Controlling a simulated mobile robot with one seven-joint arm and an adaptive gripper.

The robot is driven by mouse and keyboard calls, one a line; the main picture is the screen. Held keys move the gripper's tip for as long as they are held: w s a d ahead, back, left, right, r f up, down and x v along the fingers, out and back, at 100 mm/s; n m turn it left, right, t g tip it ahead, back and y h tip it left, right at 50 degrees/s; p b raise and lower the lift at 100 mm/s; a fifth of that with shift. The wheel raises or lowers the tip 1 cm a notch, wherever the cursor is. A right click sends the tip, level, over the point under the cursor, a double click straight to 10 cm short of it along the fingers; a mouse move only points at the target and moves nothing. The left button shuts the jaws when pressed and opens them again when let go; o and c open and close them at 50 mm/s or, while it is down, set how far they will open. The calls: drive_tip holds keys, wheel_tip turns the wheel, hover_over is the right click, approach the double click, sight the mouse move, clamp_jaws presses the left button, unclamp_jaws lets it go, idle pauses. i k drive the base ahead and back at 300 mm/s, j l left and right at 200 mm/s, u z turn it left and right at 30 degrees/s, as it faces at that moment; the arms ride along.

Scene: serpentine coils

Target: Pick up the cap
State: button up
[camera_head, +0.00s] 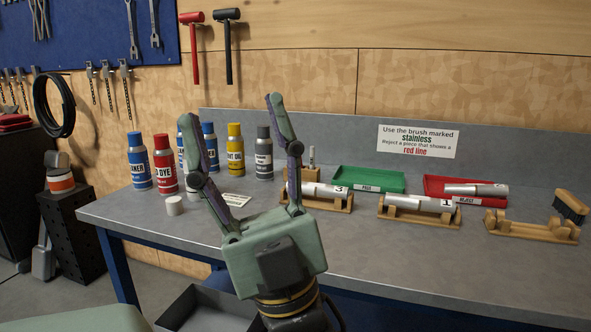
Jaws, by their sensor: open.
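A small white cap (174,205) stands on the grey bench, in front of the red dye bottle (165,165) and near the bench's left front edge. It looks like a short plain cylinder, and nothing touches it. My gripper (232,112) is open and empty, with its two fingers spread and pointing up in the picture. The gripper is to the right of the cap and apart from it. My left finger hides part of a white bottle behind it.
Several bottles stand behind the cap, including a blue one (138,162) and a yellow one (235,150). Wooden cradles with metal cylinders, a green tray (366,181) and a red tray (433,188) are to the right. The bench (330,250) is clear in front of the cradles.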

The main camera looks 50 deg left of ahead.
sight(175, 204)
drive_tip(key=u, duration=2.1)
